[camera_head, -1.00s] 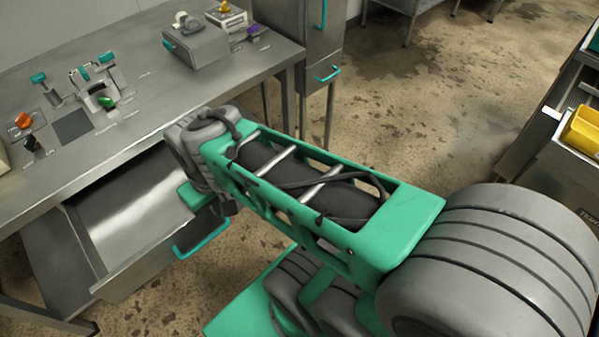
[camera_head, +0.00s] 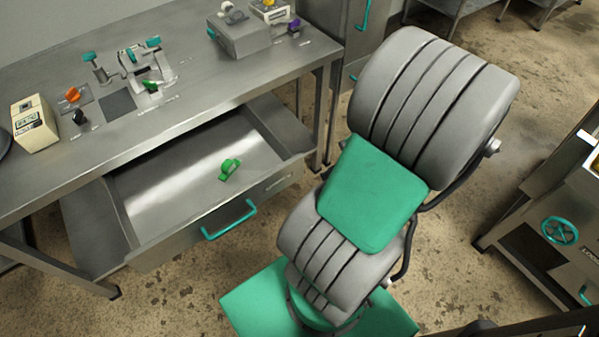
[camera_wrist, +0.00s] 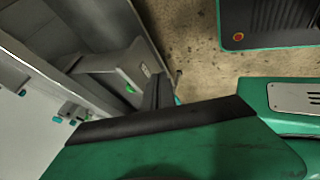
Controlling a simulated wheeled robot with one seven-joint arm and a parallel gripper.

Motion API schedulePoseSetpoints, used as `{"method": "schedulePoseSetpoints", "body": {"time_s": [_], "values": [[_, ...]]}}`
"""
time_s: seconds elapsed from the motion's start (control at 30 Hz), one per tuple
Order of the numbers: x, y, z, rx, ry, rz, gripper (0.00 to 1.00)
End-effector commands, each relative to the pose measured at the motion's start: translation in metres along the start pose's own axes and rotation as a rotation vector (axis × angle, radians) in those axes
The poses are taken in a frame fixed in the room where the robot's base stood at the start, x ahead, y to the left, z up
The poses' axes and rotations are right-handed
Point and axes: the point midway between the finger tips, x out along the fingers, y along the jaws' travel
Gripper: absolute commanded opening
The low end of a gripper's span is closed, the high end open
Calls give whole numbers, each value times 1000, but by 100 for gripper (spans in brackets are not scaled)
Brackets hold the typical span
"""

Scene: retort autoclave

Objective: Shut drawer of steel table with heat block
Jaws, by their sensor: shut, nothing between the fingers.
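The steel table (camera_head: 190,88) stands at the left in the head view. Its drawer (camera_head: 165,190) is pulled out well past the tabletop edge and has a teal handle (camera_head: 230,222) on its front. A small green object (camera_head: 230,169) lies inside the drawer. I cannot tell which device on the tabletop is the heat block. My gripper (camera_wrist: 155,90) shows in the wrist view as dark fingers, shut and empty, near the open drawer (camera_wrist: 105,72). It looks apart from the handle, but the exact gap is unclear. The head view hides it behind my arm.
A cream device (camera_head: 35,124), a grey box (camera_head: 240,38) and small levers and knobs stand on the tabletop. A steel cabinet (camera_head: 350,50) stands behind my arm. A unit with a teal handwheel (camera_head: 560,231) is at the right. Floor is clear between.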

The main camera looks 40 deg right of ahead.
Motion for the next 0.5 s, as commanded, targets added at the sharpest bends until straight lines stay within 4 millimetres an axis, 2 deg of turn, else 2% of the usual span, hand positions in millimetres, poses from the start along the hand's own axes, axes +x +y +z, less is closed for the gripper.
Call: {"method": "schedulePoseSetpoints", "body": {"time_s": [0.43, 0.5], "values": [[96, -3, -2, 2, 5, -8, 0], [98, 13, -2, -3, 2, -7, 0]]}}
